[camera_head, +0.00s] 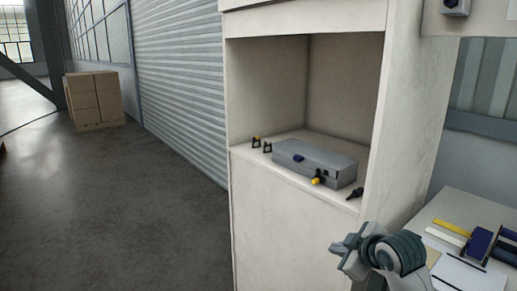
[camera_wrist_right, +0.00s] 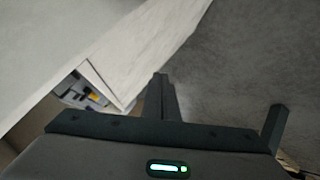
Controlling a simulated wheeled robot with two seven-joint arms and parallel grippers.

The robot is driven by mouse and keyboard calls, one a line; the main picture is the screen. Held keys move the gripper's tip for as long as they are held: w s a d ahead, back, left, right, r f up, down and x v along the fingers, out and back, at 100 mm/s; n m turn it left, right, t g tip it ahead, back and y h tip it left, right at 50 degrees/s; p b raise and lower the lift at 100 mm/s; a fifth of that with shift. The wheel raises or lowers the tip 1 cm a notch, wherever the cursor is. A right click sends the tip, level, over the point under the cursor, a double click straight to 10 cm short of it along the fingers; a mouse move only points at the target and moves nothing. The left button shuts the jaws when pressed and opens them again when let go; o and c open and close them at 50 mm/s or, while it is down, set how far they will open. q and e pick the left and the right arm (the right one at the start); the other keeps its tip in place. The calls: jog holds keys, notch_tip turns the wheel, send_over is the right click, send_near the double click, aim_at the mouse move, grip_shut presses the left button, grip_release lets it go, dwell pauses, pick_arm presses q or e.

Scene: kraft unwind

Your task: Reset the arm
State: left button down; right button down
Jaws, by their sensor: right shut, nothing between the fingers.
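My right gripper (camera_head: 342,253) is in the lower right of the head view, at the end of my grey right arm, in front of the cabinet's right side. It is shut and holds nothing. In the right wrist view the dark gripper body fills the bottom, with a pale panel and grey floor beyond it. My left gripper is not in the head view.
A pale cabinet (camera_head: 275,222) has an open niche holding a grey case (camera_head: 315,162) and several small dark and yellow items. A table (camera_head: 460,208) with papers and tools stands at right. Stacked boxes (camera_head: 95,97) stand far left. The floor (camera_head: 110,205) at left is clear.

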jog(key=s+f+m+g+h, duration=0.2)
jog(key=s+f+m+g, duration=0.35)
jog(key=s+f, duration=2.05)
jog(key=s+d+f+m, duration=0.1)
jog(key=s+f+m, duration=0.1)
jog(key=s, duration=0.6)
jog(key=s+d+f+m, duration=0.1)
jog(key=s+m, duration=0.1)
jog(key=s, duration=0.6)
jog(key=s+a+x, duration=0.1)
jog(key=a+x, duration=0.1)
jog(key=x, duration=1.6)
jog(key=s+a+f+t, duration=0.2)
jog(key=s+f, duration=0.1)
jog(key=f, duration=1.4)
jog(key=shift+f+y, duration=0.25)
jog(key=shift+y, duration=0.15)
jog(key=shift+s+n, duration=0.1)
jog(key=shift+n, duration=0.15)
